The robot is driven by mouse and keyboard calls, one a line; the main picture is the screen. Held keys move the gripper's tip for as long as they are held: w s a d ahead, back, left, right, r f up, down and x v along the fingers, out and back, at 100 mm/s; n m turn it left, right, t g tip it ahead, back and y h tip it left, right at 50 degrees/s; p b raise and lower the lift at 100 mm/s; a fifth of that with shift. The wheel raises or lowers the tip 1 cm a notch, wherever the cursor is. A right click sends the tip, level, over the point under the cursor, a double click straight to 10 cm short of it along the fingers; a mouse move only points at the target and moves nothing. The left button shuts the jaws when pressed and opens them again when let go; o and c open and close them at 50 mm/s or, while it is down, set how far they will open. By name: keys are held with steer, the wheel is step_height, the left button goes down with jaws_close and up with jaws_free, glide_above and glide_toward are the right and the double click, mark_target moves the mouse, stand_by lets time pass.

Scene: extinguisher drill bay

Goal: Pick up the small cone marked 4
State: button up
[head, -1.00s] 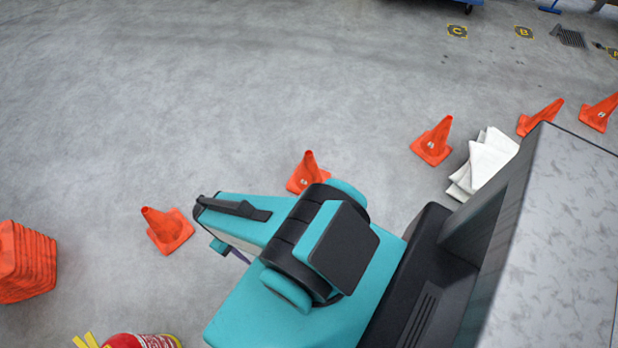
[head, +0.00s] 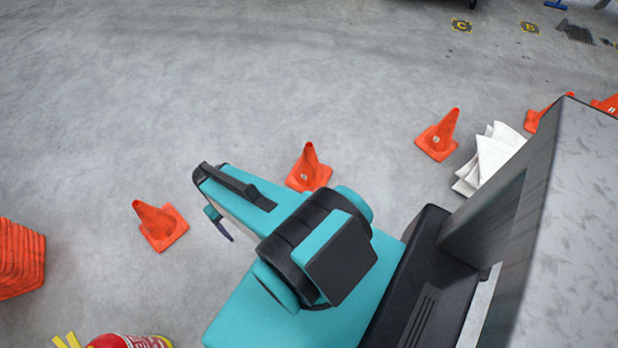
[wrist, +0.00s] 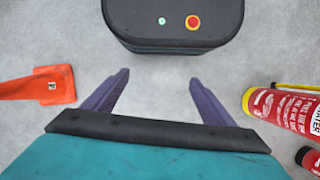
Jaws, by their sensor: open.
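Several orange cones stand on the floor in the head view: one left of my arm (head: 158,226), one just beyond my arm (head: 308,168), one further right (head: 438,136), and two partly hidden at the far right. Their small white labels are too small to read, so I cannot tell which is marked 4. In the wrist view one orange cone (wrist: 58,85) with a small label lies left of my gripper, apart from it. My gripper (wrist: 158,82) is open, its two purple fingers spread with only bare floor between them. In the head view one finger shows beside the left cone.
A stack of orange cones (head: 20,262) stands at the left edge. A red fire extinguisher (head: 128,341) is at the bottom left and also in the wrist view (wrist: 285,108). White folded cloths (head: 490,160) lie right. The floor (head: 220,80) beyond is clear.

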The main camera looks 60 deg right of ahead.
steer(key=w+d+f+m+t+b, duration=0.2)
steer(key=w+d+f+b, duration=0.45)
steer(key=d+b, duration=0.4)
steer(key=m+t+h+b, duration=0.25)
steer(key=m+b, duration=0.25)
steer(key=b, duration=2.1)
glide_toward(310, 145)
steer(key=shift+s+a+r+t+y, duration=0.25)
steer(key=shift+s+a+r, duration=0.1)
steer(key=shift+a+r, duration=0.15)
steer(key=shift+s+a+r+t+y, duration=0.1)
steer(key=shift+s+a+r+t, duration=0.1)
steer(key=shift+s+a+r, duration=0.3)
steer(key=shift+s+d+r, duration=0.1)
steer(key=shift+d, duration=0.15)
steer(key=shift+w+d+f+b, duration=0.15)
steer(key=shift+f+b, duration=0.4)
steer(key=shift+f, duration=0.9)
steer(key=shift+w+d+f+b, duration=0.15)
steer(key=shift+f+b, duration=0.4)
steer(key=shift+f, duration=0.85)
steer(key=shift+w+d+f+b, duration=0.15)
steer(key=shift+f+b, duration=0.4)
steer(key=shift+f, duration=0.9)
steer(key=shift+f, duration=0.1)
